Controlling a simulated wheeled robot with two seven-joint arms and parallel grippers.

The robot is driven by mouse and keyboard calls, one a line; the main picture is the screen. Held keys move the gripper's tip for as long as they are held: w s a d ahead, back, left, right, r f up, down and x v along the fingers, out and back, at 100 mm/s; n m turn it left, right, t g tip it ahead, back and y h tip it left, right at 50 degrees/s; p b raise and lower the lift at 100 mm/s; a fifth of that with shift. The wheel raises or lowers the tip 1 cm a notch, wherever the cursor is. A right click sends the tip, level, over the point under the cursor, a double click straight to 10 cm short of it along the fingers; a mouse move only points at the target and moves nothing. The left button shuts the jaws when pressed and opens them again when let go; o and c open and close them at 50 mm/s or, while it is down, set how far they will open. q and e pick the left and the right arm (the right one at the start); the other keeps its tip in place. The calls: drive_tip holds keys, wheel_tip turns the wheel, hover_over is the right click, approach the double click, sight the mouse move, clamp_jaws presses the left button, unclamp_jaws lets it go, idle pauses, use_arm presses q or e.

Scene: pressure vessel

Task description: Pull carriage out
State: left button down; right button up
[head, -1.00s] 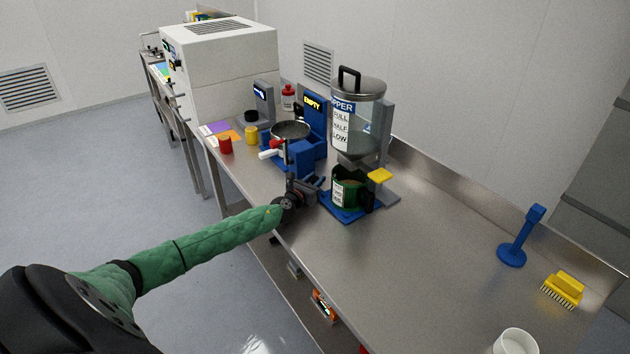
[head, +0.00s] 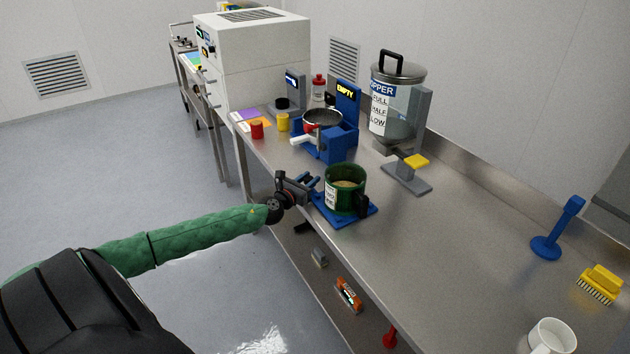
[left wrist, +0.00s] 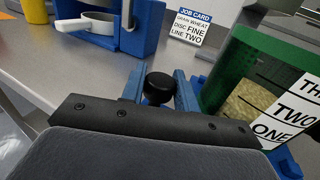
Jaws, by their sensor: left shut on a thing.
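The carriage (head: 347,216) is a blue plate at the bench's front edge, bearing a green cup (head: 346,190) with tan grain and a white level label. It stands clear of the hopper (head: 396,104), in front of the hopper's grey base (head: 407,180). My left gripper (head: 314,184) is at the carriage's left side. In the left wrist view its two blue fingers (left wrist: 159,90) are shut on a round black knob (left wrist: 158,85), with the green cup (left wrist: 262,72) close on the right. How the knob joins the carriage is hidden. My right gripper is not in view.
A blue machine marked EMPTY (head: 342,135) stands left of the hopper. Red (head: 257,129) and yellow (head: 283,122) jars are beyond it. A blue stand (head: 555,235), yellow brush (head: 601,283) and white cup (head: 551,338) sit at right. The bench's middle is clear.

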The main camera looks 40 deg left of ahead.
use_arm(q)
drive_tip(key=shift+s+a+f, duration=0.2)
drive_tip(key=shift+s+a, duration=0.05)
drive_tip(key=shift+s, duration=0.35)
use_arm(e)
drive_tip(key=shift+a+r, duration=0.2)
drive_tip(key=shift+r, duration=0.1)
use_arm(q)
drive_tip(key=c, duration=1.2)
unclamp_jaws()
drive_tip(key=shift+s, duration=0.15)
drive_tip(key=shift+o, duration=0.6)
drive_tip(key=shift+s+a+r, duration=0.15)
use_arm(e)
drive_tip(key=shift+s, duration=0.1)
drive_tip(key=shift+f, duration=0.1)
